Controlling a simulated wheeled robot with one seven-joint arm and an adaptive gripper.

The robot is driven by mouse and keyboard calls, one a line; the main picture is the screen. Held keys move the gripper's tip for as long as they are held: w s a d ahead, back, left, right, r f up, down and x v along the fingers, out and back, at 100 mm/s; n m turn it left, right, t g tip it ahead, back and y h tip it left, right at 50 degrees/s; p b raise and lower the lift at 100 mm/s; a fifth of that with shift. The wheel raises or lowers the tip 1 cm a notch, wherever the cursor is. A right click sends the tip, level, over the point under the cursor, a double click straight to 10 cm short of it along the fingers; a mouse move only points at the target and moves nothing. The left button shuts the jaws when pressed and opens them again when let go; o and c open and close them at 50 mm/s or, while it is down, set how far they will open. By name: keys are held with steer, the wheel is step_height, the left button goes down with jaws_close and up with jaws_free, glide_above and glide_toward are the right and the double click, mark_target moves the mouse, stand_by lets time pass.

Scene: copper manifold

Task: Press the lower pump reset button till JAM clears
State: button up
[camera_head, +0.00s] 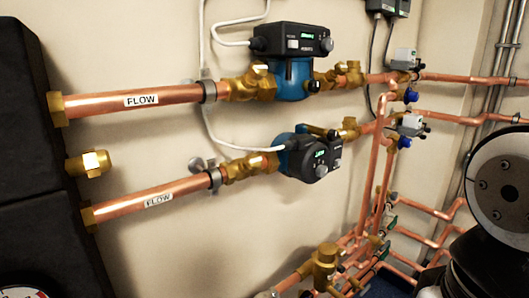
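The lower pump (292,160) sits in the lower FLOW pipe run, with a blue body and a black control head turned toward the right. A small green display (320,153) glows on its face, but its text is too small to read. A small light spot on the head's face (321,171) may be the reset button; I cannot tell for sure. The upper pump (291,80) has a blue body and a black box head with a small green display and a pale square button. My gripper is not visible; only part of my arm shows at the right edge.
Copper pipes labelled FLOW (142,99) run along the cream wall, with brass valves. A dark block (40,140) stands at the left. Grey-topped valve actuators (404,58) and vertical copper pipes (368,180) stand right of the pumps. Grey cables (225,143) lead to the pumps.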

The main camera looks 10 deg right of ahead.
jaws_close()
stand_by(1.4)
